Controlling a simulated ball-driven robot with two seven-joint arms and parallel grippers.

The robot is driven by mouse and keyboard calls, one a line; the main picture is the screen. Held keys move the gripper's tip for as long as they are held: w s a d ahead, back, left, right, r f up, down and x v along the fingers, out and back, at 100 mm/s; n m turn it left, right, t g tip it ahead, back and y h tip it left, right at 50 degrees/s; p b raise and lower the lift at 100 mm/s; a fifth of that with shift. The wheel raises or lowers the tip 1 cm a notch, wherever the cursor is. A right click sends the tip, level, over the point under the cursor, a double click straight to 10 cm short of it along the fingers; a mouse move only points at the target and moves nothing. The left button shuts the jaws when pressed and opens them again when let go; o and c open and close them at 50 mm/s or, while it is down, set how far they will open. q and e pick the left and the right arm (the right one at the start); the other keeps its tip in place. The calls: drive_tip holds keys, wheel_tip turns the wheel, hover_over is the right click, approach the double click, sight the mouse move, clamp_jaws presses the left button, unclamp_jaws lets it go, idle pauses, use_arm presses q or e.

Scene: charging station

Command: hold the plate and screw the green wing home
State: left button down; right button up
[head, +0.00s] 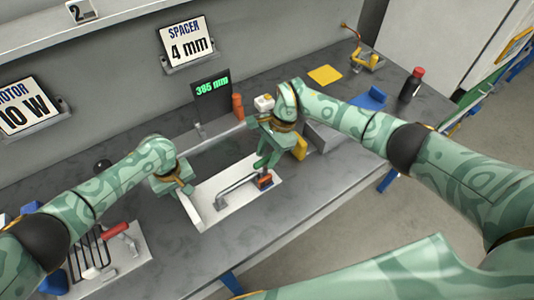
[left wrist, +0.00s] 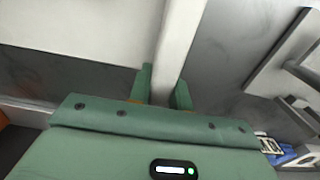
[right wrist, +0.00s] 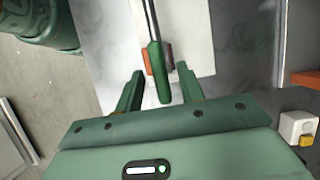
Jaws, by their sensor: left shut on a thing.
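The white plate (head: 231,198) lies on the bench in the head view, with a grey handle-like bar across it and an orange block (head: 265,181) at its right end. My left gripper (head: 181,187) is shut on the plate's upright white edge; the left wrist view shows its fingers (left wrist: 163,92) on either side of a white strip (left wrist: 179,45). My right gripper (head: 267,162) is open above the plate's right end. In the right wrist view a green bar (right wrist: 160,74), seemingly the green wing, stands between the open fingers (right wrist: 158,84), with gaps both sides. Its seating is hidden.
A black display (head: 211,92) reads about 385 mm behind the plate. A red-handled tool (head: 116,230) lies at front left.

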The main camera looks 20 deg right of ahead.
drive_tip(key=shift+f, duration=0.1)
clamp_jaws()
